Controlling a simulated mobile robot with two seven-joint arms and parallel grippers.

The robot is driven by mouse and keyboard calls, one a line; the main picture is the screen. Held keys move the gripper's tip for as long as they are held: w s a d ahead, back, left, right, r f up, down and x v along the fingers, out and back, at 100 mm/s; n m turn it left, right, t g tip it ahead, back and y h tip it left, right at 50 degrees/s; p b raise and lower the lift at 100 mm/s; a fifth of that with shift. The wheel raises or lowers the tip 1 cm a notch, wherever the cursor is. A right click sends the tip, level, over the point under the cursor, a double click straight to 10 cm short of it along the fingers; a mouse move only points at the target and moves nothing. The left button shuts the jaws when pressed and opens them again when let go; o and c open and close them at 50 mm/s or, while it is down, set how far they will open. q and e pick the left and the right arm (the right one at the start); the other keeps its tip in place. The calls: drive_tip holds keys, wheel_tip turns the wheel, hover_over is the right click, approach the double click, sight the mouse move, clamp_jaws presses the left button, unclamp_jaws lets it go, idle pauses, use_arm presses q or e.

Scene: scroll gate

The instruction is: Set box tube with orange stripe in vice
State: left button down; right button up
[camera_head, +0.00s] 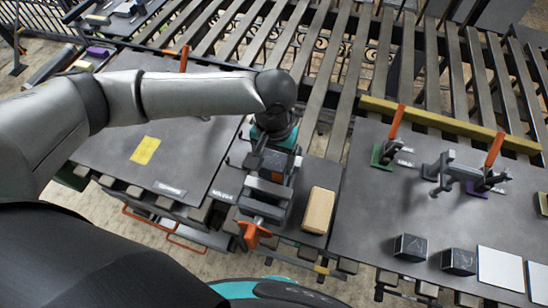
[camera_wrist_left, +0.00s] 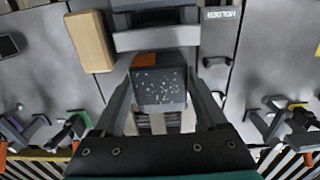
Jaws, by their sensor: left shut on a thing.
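My left gripper (camera_head: 272,160) reaches down over the vice, and in the left wrist view its fingers (camera_wrist_left: 160,95) are shut on the box tube. The box tube (camera_wrist_left: 158,90) is dark grey with a speckled face and an orange patch on its upper edge. In the head view the gripper mostly hides it. The grey vice (camera_head: 265,190) has an orange handle at its near end, and its jaw bars (camera_wrist_left: 155,40) show just beyond the tube in the wrist view. I cannot tell whether the tube sits between the jaws. My right gripper is not in view.
A wooden block (camera_head: 319,210) lies just right of the vice. Clamps with orange handles (camera_head: 391,150) stand on the right grey table, with dark cubes (camera_head: 411,247) and white plates (camera_head: 501,268) near its front. A yellow patch (camera_head: 145,150) marks the mostly bare left table.

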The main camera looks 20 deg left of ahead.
use_arm(q)
drive_tip(key=shift+f, duration=0.6)
unclamp_jaws()
idle(0.3)
wheel_tip(320, 180, up, 15)
drive_tip(key=p, duration=0.1)
drive_tip(key=shift+p, duration=0.35)
drive_tip(key=shift+r, duration=0.1)
